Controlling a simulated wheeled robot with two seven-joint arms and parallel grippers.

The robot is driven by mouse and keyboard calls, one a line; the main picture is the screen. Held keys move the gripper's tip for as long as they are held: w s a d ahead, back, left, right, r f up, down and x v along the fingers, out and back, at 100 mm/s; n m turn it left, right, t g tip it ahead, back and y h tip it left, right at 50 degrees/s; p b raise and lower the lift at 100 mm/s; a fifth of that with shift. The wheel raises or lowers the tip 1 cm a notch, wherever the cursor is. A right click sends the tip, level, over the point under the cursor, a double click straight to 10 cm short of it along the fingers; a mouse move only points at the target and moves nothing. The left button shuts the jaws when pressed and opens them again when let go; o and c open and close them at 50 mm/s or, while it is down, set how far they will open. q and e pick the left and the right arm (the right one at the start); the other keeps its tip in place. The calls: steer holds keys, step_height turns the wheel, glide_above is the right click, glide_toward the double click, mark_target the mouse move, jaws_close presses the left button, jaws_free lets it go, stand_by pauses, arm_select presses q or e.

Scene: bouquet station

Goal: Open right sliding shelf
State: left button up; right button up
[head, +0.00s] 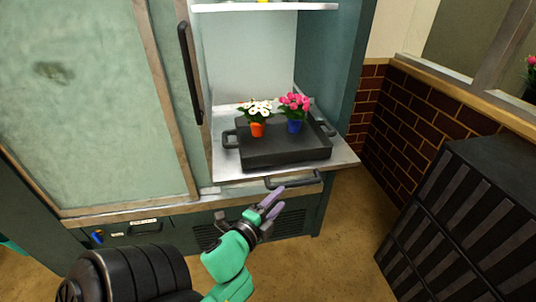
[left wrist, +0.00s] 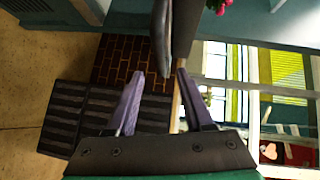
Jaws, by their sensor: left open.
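The shelf (head: 340,158) is a light metal board at the bottom of the open right bay of a green cabinet. A dark bar handle (head: 293,180) is fixed along its front edge. My left gripper (head: 277,203) has two purple fingers and is open just below and in front of the handle's left part. In the left wrist view the dark handle (left wrist: 183,35) comes down from the top toward the gap between the open fingertips (left wrist: 160,76). I cannot tell whether the fingers touch it. My right gripper is not in view.
A black tray (head: 285,157) on the shelf carries an orange pot of white flowers (head: 257,121) and a blue pot of pink flowers (head: 295,116). A closed glass door (head: 90,95) is on the left. Dark slatted crates (head: 465,225) stand right, with floor (head: 350,230) between.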

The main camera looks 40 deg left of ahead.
arm_select(q)
steer(key=v, duration=0.5)
steer(key=shift+s, duration=0.2)
